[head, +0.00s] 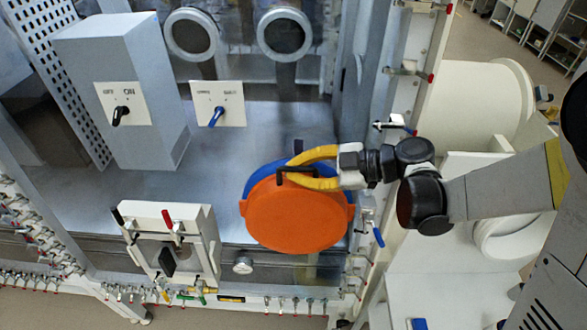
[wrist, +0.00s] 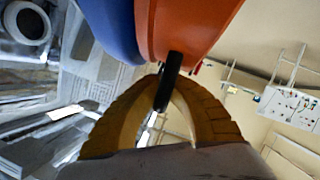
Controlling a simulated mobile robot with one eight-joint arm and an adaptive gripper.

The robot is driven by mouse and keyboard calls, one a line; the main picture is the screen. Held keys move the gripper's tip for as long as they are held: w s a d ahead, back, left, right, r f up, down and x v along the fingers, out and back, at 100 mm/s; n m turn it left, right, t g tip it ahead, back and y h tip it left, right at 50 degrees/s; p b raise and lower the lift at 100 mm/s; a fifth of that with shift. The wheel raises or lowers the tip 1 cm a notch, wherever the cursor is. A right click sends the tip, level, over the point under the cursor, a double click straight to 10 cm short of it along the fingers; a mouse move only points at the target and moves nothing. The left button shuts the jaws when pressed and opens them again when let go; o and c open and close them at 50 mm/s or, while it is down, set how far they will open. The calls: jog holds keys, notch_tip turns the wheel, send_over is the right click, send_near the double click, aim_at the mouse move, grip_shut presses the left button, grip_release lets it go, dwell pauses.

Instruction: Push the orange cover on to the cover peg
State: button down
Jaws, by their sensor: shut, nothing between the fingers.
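The orange cover (head: 297,218) is a round disc with a black handle (head: 296,171) near its top edge. It hangs in front of a blue disc (head: 258,180) of similar size, which it largely hides. In the wrist view, the orange cover (wrist: 190,25) and blue disc (wrist: 112,28) lie close together. My gripper (head: 290,170) has its yellow fingers shut at the handle. In the wrist view, the black handle (wrist: 166,85) crosses in front of the fingertips (wrist: 168,72). A dark stub (head: 298,146) shows above the blue disc; I cannot tell whether it is the cover peg.
A grey box with a black knob (head: 120,115) and a panel with a blue knob (head: 216,115) are to the left. Two round ports (head: 285,34) are at the back. A white framed fixture (head: 166,250) stands lower left. A blue-handled valve (head: 378,236) sits right of the cover.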

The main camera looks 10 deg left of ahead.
jog(key=shift+s+r, duration=0.15)
jog(key=shift+s, duration=0.65)
jog(key=shift+s+r, duration=0.15)
jog(key=shift+s, duration=0.6)
jog(key=shift+s, duration=0.2)
jog(key=shift+s, duration=0.35)
jog(key=shift+s+r, duration=0.15)
jog(key=shift+s, duration=0.7)
jog(key=shift+s+r, duration=0.1)
jog(key=shift+s, duration=0.1)
